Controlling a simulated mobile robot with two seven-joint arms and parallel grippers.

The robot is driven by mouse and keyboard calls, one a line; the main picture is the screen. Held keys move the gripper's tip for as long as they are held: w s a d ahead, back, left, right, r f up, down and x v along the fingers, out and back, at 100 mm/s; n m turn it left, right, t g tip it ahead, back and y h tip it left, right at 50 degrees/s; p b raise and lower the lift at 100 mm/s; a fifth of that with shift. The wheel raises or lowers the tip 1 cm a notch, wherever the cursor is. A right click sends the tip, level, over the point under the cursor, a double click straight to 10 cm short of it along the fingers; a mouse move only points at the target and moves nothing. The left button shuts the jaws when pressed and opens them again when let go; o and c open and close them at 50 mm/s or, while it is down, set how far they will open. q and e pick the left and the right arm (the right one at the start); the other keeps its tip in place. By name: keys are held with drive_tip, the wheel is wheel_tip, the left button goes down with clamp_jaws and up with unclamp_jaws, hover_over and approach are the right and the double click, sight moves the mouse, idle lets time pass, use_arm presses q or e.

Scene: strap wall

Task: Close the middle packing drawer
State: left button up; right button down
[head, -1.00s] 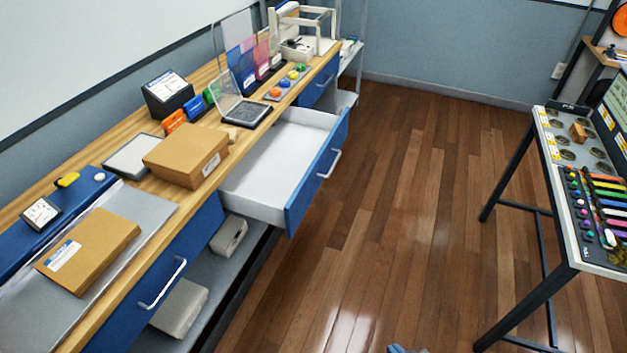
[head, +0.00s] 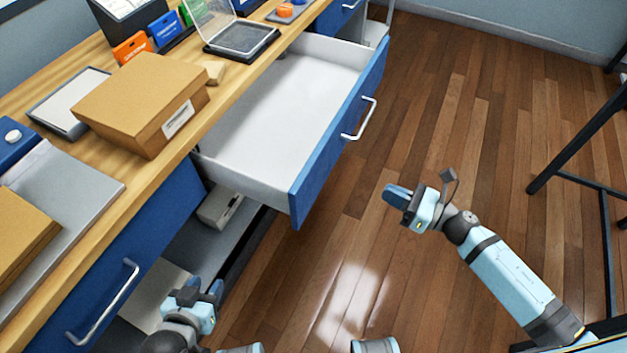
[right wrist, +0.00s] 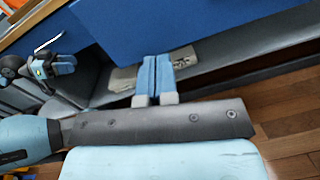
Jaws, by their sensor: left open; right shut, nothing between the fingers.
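The middle drawer (head: 278,100) stands pulled out from the wooden bench, white and empty inside, with a blue front and a silver handle (head: 360,119). My right gripper (head: 394,194) is shut and empty, out over the floor to the right of the drawer front and apart from it. In the right wrist view its closed blue fingers (right wrist: 155,78) lie below a blue panel (right wrist: 195,25). My left gripper (head: 202,290) is low at the bottom of the head view, near the lower shelf; it is open and touches no handle.
A cardboard box (head: 140,103) sits on the bench beside the open drawer. A closed blue drawer (head: 125,265) with a handle is at the lower left. A grey case (head: 220,207) lies on the lower shelf. A dark table leg (head: 575,150) stands at right; the floor between is clear.

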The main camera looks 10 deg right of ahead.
drive_tip(key=w+f+n+g, duration=0.1)
drive_tip(key=n, duration=0.1)
drive_tip(key=n+p, duration=0.1)
approach(324, 167)
drive_tip(key=shift+y, duration=0.3)
drive_tip(key=x, duration=0.7)
drive_tip(key=shift+w+d+f, duration=0.1)
drive_tip(key=shift+w+f, duration=0.2)
drive_tip(key=shift+f, duration=0.05)
use_arm(q)
drive_tip(key=shift+w+f, duration=0.15)
drive_tip(key=shift+f, duration=0.15)
use_arm(e)
drive_tip(key=shift+w, duration=0.1)
drive_tip(key=shift+a, duration=0.25)
